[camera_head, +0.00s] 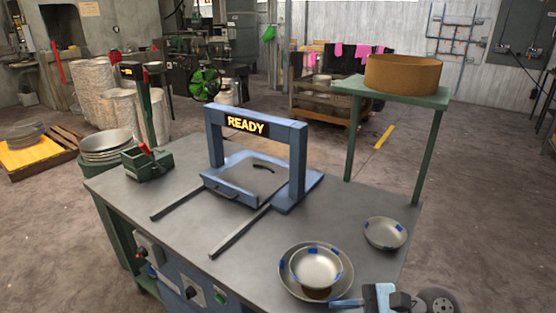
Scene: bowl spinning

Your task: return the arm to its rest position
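My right gripper (347,303) shows at the bottom edge, right of centre, with its arm coming in from the lower right. Its light-blue finger points left, close to the rim of a large metal bowl (288,284); I cannot tell whether they touch. The bottom edge cuts off part of the gripper, so its opening is unclear. A smaller bowl (317,263) with blue marks sits inside the large bowl. Another blue-marked bowl (384,233) stands apart on the table's right side. My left gripper is not in view.
The grey worktable (150,190) carries a blue press frame (301,160) with a "READY" sign and two rails. A green box (147,164) with a red handle stands at left. A brown round drum (402,75) rests on a green stand (352,125). The table's front middle is clear.

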